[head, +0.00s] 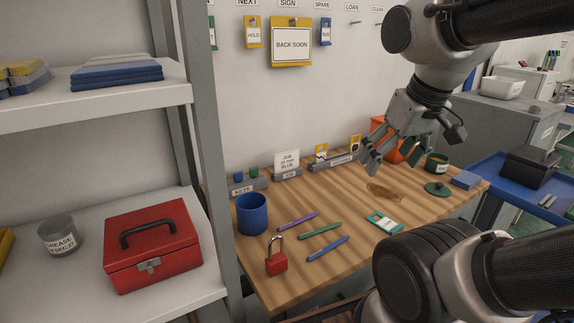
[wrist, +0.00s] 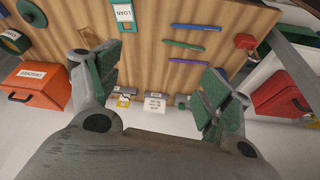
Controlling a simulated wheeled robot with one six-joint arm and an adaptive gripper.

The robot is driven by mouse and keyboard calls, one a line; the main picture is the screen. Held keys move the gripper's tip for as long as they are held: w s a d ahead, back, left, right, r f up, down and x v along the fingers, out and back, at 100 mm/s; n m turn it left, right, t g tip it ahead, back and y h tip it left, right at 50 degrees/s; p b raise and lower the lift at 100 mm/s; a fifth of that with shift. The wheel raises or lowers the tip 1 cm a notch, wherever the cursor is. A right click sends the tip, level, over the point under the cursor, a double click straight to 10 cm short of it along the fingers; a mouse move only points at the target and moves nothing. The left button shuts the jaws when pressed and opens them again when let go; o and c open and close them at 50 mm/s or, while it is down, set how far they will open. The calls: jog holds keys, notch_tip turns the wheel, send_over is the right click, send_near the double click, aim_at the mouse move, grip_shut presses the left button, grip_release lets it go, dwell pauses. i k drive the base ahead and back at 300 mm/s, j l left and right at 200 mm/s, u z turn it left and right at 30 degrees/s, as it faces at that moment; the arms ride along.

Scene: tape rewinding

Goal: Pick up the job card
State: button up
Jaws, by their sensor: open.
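The job card (head: 287,160) is a white card with dark print, standing upright in a small grey holder labelled JOB (head: 288,174) at the back of the wooden table. In the wrist view the job card (wrist: 155,103) shows near the middle, between the two fingers and beyond them. My gripper (head: 382,158) is open and empty, above the back right of the table, to the right of the card and apart from it. Its green-padded fingers are spread wide in the wrist view (wrist: 160,80).
A grey KEYS holder (head: 246,187) and another grey holder with yellow tags (head: 332,160) flank the card. A blue cup (head: 251,214), red padlock (head: 276,262), several pens and a green LOAN tag (head: 384,222) lie in front. An orange box (head: 385,135) stands behind my gripper.

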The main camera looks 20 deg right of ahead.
aim_at(288, 160)
jog(key=k, duration=0.35)
jog(key=k+z, duration=0.1)
jog(key=z, duration=0.25)
jog(key=k+z, duration=0.1)
jog(key=z, duration=0.25)
jog(key=k+l+z, duration=0.1)
jog(key=z, duration=0.25)
jog(key=i+l+z, duration=0.15)
jog(key=l, duration=0.25)
jog(key=l+z, duration=0.15)
jog(key=l, duration=0.25)
jog(key=i+l+z, duration=0.15)
jog(key=l, duration=0.2)
jog(key=i+l+z, duration=0.15)
jog(key=l, duration=0.25)
jog(key=i+l, duration=0.1)
jog(key=l, duration=0.15)
jog(key=i+l, duration=0.15)
jog(key=l, duration=0.15)
jog(key=i+l, duration=0.1)
jog(key=l, duration=0.15)
jog(key=u, duration=2.3)
jog(key=i+l+u, duration=0.15)
jog(key=i, duration=0.3)
jog(key=i+l+u, duration=0.15)
jog(key=i, duration=0.25)
jog(key=i+l+u, duration=0.2)
jog(key=i+l, duration=0.1)
jog(key=i, duration=0.1)
